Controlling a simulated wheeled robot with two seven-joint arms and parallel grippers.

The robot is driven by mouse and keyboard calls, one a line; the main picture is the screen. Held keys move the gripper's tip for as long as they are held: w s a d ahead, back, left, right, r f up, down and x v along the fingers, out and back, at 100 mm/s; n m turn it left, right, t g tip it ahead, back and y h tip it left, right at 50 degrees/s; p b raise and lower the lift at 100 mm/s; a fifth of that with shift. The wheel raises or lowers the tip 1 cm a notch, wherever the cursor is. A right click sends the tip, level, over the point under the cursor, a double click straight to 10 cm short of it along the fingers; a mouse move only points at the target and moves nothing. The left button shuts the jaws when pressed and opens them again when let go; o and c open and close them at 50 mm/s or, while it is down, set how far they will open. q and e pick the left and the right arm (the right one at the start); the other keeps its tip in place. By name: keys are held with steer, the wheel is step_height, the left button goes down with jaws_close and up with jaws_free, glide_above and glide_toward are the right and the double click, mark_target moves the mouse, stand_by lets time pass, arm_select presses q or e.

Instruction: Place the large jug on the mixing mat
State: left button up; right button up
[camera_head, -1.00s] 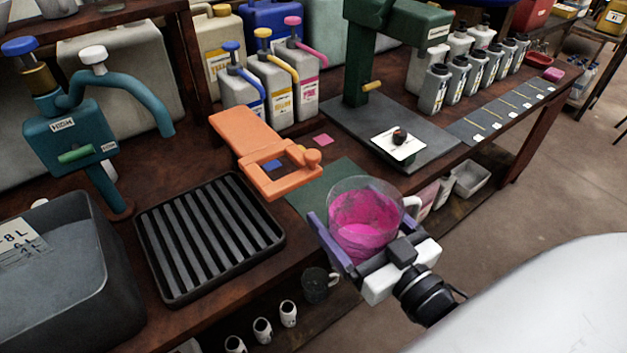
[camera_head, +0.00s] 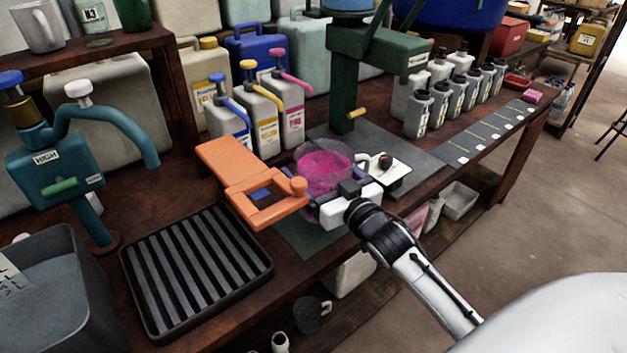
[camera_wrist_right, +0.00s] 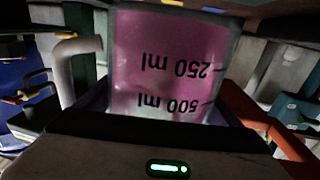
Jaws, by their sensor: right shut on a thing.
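The large jug (camera_head: 323,163) is clear with pink contents. My right gripper (camera_head: 328,188) is shut on it. In the right wrist view the jug (camera_wrist_right: 165,70) fills the space between the fingers, with its 250 ml and 500 ml marks upside down and its pale handle at the left. A dark green mat (camera_head: 303,240), which I take for the mixing mat, lies near the bench's front edge, partly hidden by the gripper and an orange stand (camera_head: 235,172). The jug appears above the bench behind the mat's visible part; its height is unclear. My left gripper is not in view.
The orange stand is close left of the jug. A green stirrer (camera_head: 350,75) with a dark base plate stands behind right, a white card (camera_head: 385,172) on it. Pump bottles (camera_head: 262,115) stand behind. A black ribbed tray (camera_head: 197,270) lies at front left.

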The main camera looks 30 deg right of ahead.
steer(key=shift+w+r, duration=0.1)
steer(key=shift+w, duration=0.3)
steer(key=shift+f, duration=0.2)
steer(key=shift+f+b, duration=0.4)
steer(key=shift+f, duration=1.15)
steer(key=shift+f, duration=0.15)
steer(key=o, duration=1.2)
steer(key=shift+f, duration=0.1)
steer(key=shift+c, duration=0.2)
